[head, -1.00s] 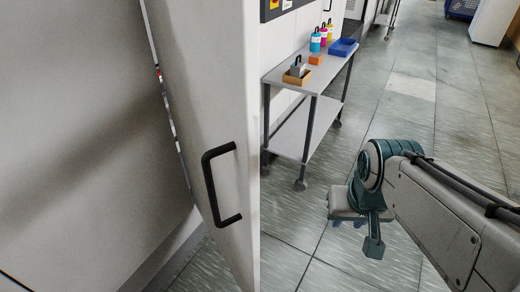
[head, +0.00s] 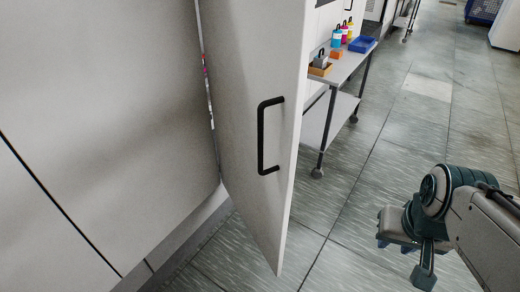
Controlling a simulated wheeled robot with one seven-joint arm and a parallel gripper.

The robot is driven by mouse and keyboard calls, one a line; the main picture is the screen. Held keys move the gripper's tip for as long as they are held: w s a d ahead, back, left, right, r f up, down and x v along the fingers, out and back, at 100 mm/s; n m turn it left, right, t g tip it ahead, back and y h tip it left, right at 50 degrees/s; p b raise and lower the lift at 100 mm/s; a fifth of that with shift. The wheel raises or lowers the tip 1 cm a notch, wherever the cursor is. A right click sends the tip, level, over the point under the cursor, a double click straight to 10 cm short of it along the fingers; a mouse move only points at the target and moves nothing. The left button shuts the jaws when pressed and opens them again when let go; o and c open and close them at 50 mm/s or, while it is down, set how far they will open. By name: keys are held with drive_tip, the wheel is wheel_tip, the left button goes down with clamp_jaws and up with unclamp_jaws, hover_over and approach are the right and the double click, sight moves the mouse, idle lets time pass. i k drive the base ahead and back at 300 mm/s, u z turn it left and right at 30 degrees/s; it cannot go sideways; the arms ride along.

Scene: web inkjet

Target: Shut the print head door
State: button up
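The print head door (head: 245,90) is a tall pale panel. It stands ajar, swung out from the machine's pale front (head: 100,110). A narrow gap at its left edge shows small coloured parts inside. A black bar handle (head: 262,140) is fixed on the door face towards me. My gripper (head: 395,246) is at the lower right, pointing down over the floor. It is well to the right of the door and touches nothing. Its small blue fingertips look apart, with nothing between them.
Behind the door stands a grey trolley (head: 345,68) with ink bottles (head: 343,35), a blue tray (head: 362,44) and an orange-brown box (head: 320,69). The tiled floor (head: 345,215) between door and arm is clear. A blue crate (head: 482,12) is far back.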

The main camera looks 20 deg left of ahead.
sight(257, 53)
drive_tip(key=k, duration=0.7)
drive_tip(key=u, duration=1.65)
drive_tip(key=i, duration=0.5)
drive_tip(key=u, duration=0.05)
